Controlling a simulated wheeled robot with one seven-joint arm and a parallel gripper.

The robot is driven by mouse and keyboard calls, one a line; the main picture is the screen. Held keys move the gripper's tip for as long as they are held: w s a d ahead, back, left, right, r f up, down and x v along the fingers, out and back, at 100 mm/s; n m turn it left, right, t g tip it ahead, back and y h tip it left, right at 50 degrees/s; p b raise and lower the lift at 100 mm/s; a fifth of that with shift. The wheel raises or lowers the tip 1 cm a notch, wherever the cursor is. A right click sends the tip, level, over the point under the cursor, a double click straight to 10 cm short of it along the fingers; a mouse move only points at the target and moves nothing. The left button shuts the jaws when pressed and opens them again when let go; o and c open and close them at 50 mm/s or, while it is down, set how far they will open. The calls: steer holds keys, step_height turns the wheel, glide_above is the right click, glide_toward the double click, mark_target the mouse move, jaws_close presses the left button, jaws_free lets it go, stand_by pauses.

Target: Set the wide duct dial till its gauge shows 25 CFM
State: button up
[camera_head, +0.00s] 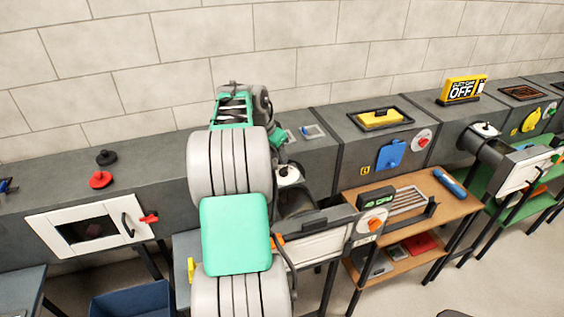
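A yellow gauge box (461,90) on the back counter reads "OFF" in large white letters; the smaller line above seems to include CFM. A round white dial plate with a red knob (421,140) is on the counter front. Another white plate with an orange knob (374,225) is on the end of a white panel. A dark green display (376,198) stands near it, its reading too small to tell. I cannot tell which dial belongs to the wide duct. My arm reaches over the left duct (297,201); its fingers are not distinguishable behind its links.
A wooden shelf table (443,189) carries a grill rack and a blue cylinder (449,183). A second duct (489,151) stands to the right above a green table. A white-framed oven door (88,226) and blue bin (132,300) are left.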

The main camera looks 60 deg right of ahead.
mark_target(283, 168)
steer(key=p+x, duration=0.1)
steer(key=x, duration=0.5)
steer(key=shift+d+f, duration=0.15)
steer(key=shift+f, duration=0.05)
steer(key=shift+c, duration=0.3)
jaws_close()
